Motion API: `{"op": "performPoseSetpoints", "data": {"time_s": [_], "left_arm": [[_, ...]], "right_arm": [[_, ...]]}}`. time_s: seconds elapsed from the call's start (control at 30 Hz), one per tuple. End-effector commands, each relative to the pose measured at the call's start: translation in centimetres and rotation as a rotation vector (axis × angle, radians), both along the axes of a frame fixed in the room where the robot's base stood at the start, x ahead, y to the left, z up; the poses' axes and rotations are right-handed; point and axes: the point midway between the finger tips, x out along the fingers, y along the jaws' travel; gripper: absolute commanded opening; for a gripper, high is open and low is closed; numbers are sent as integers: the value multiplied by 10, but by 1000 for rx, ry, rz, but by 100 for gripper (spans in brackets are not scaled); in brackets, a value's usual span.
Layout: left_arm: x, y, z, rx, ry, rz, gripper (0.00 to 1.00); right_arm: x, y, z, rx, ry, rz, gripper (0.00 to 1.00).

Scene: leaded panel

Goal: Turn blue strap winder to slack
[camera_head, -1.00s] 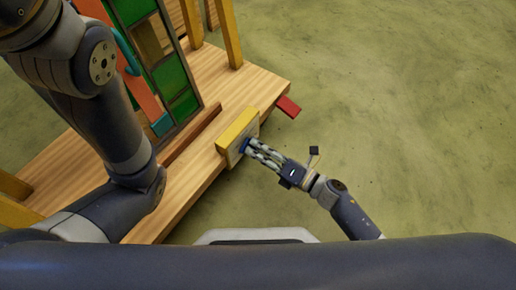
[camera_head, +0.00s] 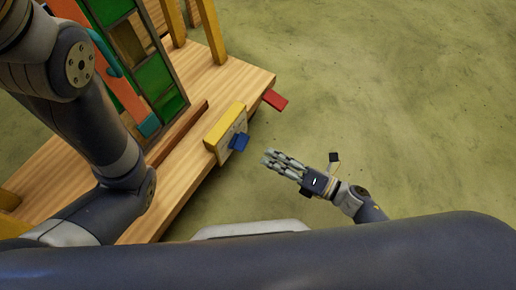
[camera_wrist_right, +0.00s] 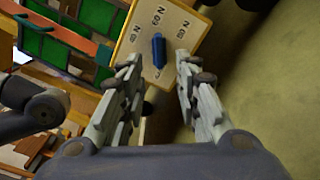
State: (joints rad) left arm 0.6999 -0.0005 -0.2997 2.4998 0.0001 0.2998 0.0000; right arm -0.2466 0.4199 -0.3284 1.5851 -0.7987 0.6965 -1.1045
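The blue strap winder (camera_head: 239,142) sticks out from the front face of a yellow-edged block at the bench's near right edge. In the right wrist view the blue winder (camera_wrist_right: 159,50) stands lengthwise up the picture on a pale plate (camera_wrist_right: 146,22) with several printed marks. My right gripper (camera_head: 268,158) is right of the winder in the head view, with a clear gap between them. In the right wrist view its two fingers (camera_wrist_right: 158,62) are apart and empty, with the winder seen between their tips. My left arm shows at the left, but its gripper is out of view.
The wooden bench (camera_head: 190,180) carries an upright leaded panel with green glass (camera_head: 172,104), an orange bar (camera_head: 126,82) and yellow posts (camera_head: 212,32). A red tab (camera_head: 274,100) juts from the bench's right end. Open floor lies to the right.

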Motion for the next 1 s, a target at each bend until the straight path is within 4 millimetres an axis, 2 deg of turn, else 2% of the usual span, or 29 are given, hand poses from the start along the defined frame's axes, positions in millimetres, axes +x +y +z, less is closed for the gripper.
{"op": "performPoseSetpoints", "data": {"time_s": [0.1,0.27,0.87,0.93,1.0], "left_arm": [[0,0,0,1,0,0,0],[0,0,0,1,0,0,0],[0,0,0,1,0,0,0],[3,0,2,0,8,0,0],[10,0,4,0,26,0,0]], "right_arm": [[-11,-15,0,-2,0,0,30],[-18,-25,0,0,0,0,30],[-19,-26,1,2,-1,0,30],[-18,-23,10,22,1,1,30],[-17,-17,32,76,10,3,30]]}}
